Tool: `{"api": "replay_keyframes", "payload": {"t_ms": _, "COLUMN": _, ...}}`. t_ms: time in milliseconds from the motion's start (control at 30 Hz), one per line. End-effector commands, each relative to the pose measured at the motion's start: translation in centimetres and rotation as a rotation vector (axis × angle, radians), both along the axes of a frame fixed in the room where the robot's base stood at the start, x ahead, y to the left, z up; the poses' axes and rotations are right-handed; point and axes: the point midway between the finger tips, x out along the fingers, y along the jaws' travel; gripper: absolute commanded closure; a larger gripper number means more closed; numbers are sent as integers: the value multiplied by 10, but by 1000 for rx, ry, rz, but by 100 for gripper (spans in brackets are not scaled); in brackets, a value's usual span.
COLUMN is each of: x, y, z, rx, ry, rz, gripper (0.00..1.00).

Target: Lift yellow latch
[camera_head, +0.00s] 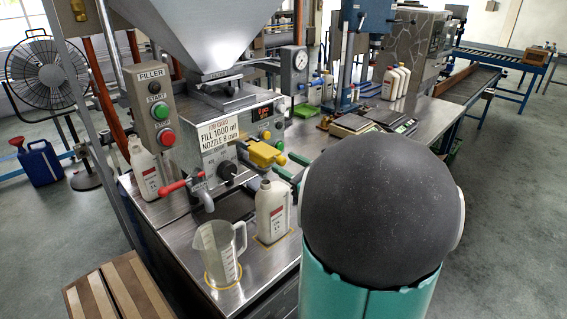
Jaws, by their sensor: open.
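The yellow latch (265,154) sticks out from the front of the grey filler machine (222,145), below its lit display and to the right of a black knob. My gripper (283,162) shows as two green fingers just right of the latch, spread apart with nothing seen between them. The fingertips point toward the latch and look close to it; I cannot tell whether they touch. The rest of my gripper is hidden behind my large dark arm joint and teal link.
A white bottle (272,211) and a clear measuring jug (218,252) stand on the steel bench below the latch. A red-handled tap (183,186) is at left. Scales (389,124) stand behind, to the right. A wooden pallet (118,291) lies at lower left.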

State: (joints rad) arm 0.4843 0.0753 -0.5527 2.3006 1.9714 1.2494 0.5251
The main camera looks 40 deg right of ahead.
Motion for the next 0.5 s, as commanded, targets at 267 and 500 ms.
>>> {"api": "replay_keyframes", "payload": {"t_ms": 267, "x": 19, "y": 3, "z": 0, "rx": 0, "ry": 0, "rz": 0, "gripper": 56}}
{"api": "replay_keyframes", "payload": {"t_ms": 500, "x": 19, "y": 2, "z": 0, "rx": 0, "ry": 0, "rz": 0, "gripper": 64}}
